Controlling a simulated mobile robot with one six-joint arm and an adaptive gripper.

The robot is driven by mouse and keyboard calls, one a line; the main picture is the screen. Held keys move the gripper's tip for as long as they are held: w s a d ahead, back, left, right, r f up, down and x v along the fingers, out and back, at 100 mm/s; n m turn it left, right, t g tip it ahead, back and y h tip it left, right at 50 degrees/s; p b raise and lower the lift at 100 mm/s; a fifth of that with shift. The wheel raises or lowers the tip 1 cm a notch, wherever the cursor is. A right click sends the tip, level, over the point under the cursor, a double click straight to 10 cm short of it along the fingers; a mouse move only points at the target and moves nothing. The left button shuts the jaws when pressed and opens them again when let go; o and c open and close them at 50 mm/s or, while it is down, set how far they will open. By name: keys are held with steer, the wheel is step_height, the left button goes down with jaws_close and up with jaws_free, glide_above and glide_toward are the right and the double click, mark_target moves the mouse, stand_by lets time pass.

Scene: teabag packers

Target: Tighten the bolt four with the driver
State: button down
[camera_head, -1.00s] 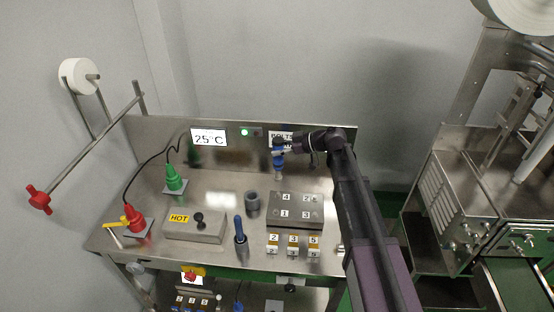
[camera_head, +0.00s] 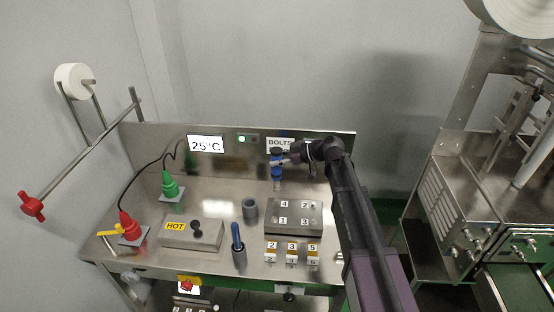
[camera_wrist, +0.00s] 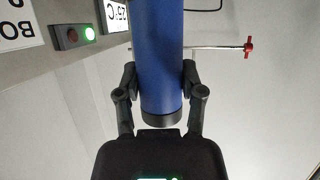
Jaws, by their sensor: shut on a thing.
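My gripper (camera_wrist: 161,92) is shut on the blue driver (camera_wrist: 158,55) in the wrist view, with one finger on each side of its handle. In the head view the driver (camera_head: 277,173) hangs roughly upright, its tip pointing down, just behind the metal bolt block (camera_head: 293,228). The block's top carries labels 1, 2, 3 and 4. The label for bolt four (camera_head: 284,204) is at the back left of the block. The driver's tip appears above and behind that label, apart from the block. The exact gap is hard to judge.
A second blue-handled tool (camera_head: 237,236) stands in a holder left of the block, near an empty-looking grey cup (camera_head: 250,209). Numbered holders (camera_head: 292,251) stand in front. A HOT box (camera_head: 191,234) is further left. The back panel (camera_head: 323,146) rises behind the driver.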

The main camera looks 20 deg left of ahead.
mark_target(277, 175)
steer(key=shift+f+b, duration=2.2)
steer(key=shift+f, duration=0.15)
steer(key=shift+s+f+b, duration=0.1)
steer(key=shift+f+b, duration=1.15)
stand_by(0.6)
steer(key=shift+r, duration=0.15)
stand_by(0.9)
